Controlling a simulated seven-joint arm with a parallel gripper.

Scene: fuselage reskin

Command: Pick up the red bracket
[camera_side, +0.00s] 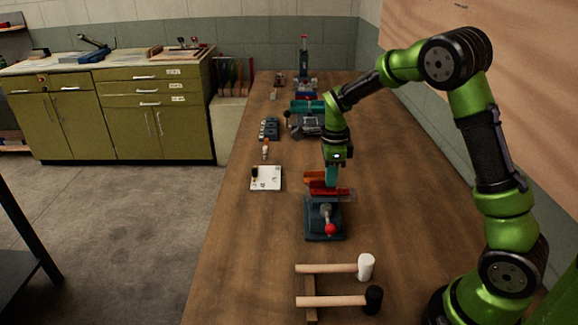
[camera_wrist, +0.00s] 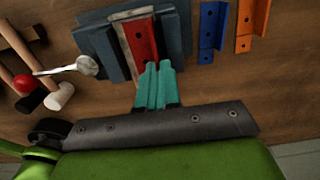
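The red bracket (camera_side: 328,190) sits on top of the dark blue-grey vise (camera_side: 322,220) on the bench. In the wrist view the red bracket (camera_wrist: 141,40) lies lengthwise over the vise (camera_wrist: 100,45). My gripper (camera_side: 331,186) points down at the bracket. In the wrist view the teal fingers of my gripper (camera_wrist: 158,66) are close together, with their tips at the near end of the bracket. The tips overlap the bracket's end, so I cannot tell whether a bracket edge is between them.
A blue bracket (camera_wrist: 211,30) and an orange bracket (camera_wrist: 245,25) lie beside the vise. The vise has a red-knobbed handle (camera_side: 329,229). Two mallets (camera_side: 335,301) lie at the front. A white board (camera_side: 266,178) lies left; the bench front left is clear.

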